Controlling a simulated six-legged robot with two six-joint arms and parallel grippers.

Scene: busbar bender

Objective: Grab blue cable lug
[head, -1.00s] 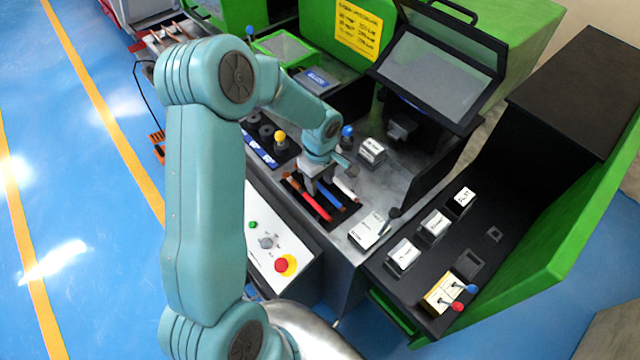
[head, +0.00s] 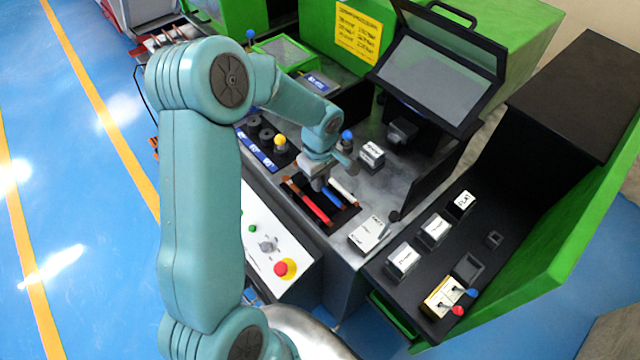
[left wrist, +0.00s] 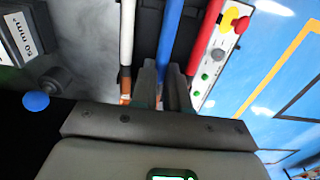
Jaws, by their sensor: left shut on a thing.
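The blue cable lug (left wrist: 171,32) is the long blue piece in the middle of the left wrist view, between a white one (left wrist: 127,40) and a red one (left wrist: 204,38). My left gripper (left wrist: 163,88) is shut on it near one end, one finger on each side. The red lug (head: 312,208) and white lug (head: 343,191) lie in the tray on either side. My right gripper is not in view.
A white-topped block (head: 368,234) stands just right of the tray. A yellow knob (head: 280,141) and a blue knob (head: 347,136) stand behind it. A control panel with a red button (head: 281,268) is in front. A tilted dark screen (head: 437,78) rises at the back.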

